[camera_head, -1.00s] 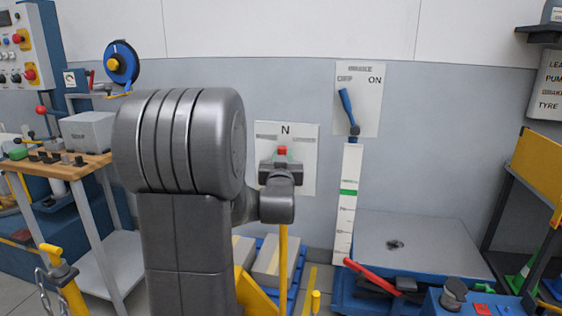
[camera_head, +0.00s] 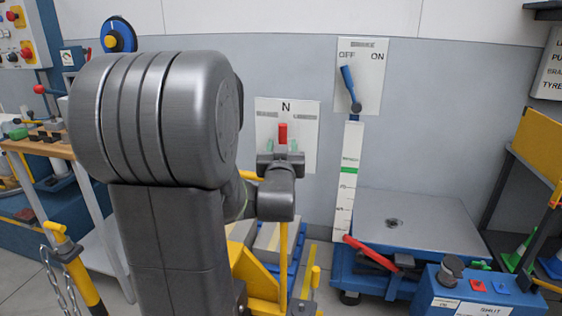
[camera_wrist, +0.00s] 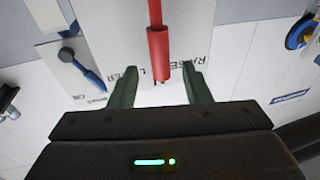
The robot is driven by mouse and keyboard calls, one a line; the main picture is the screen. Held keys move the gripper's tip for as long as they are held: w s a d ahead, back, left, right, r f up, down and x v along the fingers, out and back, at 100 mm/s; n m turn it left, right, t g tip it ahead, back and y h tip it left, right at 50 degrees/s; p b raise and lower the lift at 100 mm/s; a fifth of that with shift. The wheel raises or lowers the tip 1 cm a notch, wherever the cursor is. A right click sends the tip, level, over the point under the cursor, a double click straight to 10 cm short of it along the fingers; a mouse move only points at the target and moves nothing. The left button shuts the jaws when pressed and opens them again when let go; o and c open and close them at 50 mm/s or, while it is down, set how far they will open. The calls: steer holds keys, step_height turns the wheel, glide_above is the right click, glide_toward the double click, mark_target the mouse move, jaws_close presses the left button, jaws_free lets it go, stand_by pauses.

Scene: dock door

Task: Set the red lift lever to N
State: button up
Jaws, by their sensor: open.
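The red lift lever (camera_head: 283,131) stands roughly upright on a white wall plate (camera_head: 308,150), below the letter N. Its lower part is hidden behind my gripper (camera_head: 281,147) in the head view. In the wrist view, where the scene appears upside down, the red lever (camera_wrist: 157,45) reaches down between the two green fingers of my gripper (camera_wrist: 160,87). The fingers are open, one on each side of the lever's end. The right finger looks closer to it than the left. I see no clear contact.
To the right, a blue lever (camera_head: 349,88) on an OFF/ON plate (camera_head: 371,60) leans towards OFF. Below it are a marked white scale (camera_head: 346,200) and a blue-framed lift table (camera_head: 410,222). A yellow post (camera_head: 283,240) stands under my gripper. A wooden bench is at left.

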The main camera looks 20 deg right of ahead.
mark_target(280, 137)
steer(key=v, duration=0.8)
steer(key=shift+w+d, duration=0.15)
steer(key=shift+w, duration=0.05)
steer(key=x, duration=1.3)
steer(key=shift+w, duration=0.35)
steer(key=shift+s, duration=0.1)
steer(key=shift+w+d, duration=0.15)
steer(key=shift+w, duration=0.1)
steer(key=shift+a+r+n+p, duration=0.2)
steer(key=shift+a+n+p, duration=0.1)
steer(key=shift+p, duration=0.3)
steer(key=shift+a+f, duration=0.15)
stand_by(0.8)
steer(key=shift+a+f+n, duration=0.1)
steer(key=shift+n, duration=0.2)
